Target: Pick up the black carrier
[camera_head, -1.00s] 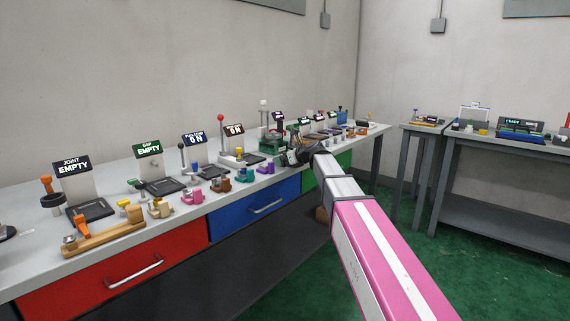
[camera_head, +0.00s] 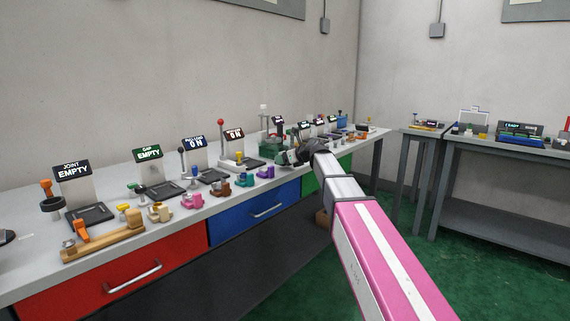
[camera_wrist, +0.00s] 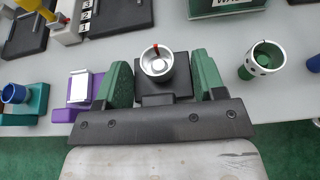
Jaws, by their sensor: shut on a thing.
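The black carrier (camera_wrist: 178,85) has a dark block body with a round silver cup on top and a small red-tipped pin in it. In the wrist view it sits between the two green fingers of my gripper (camera_wrist: 162,82), which is shut on it. Its lower part is hidden by the gripper's dark palm bar. In the head view my gripper (camera_head: 290,157) is at the bench's front edge, right of the purple carrier, and the black carrier cannot be made out there.
Close to my gripper in the wrist view are a purple carrier (camera_wrist: 72,112) and a teal carrier (camera_wrist: 38,98) on the left, and a green cup (camera_wrist: 262,60) on the right. Display stations line the bench (camera_head: 180,222). A second table (camera_head: 500,145) stands at the right.

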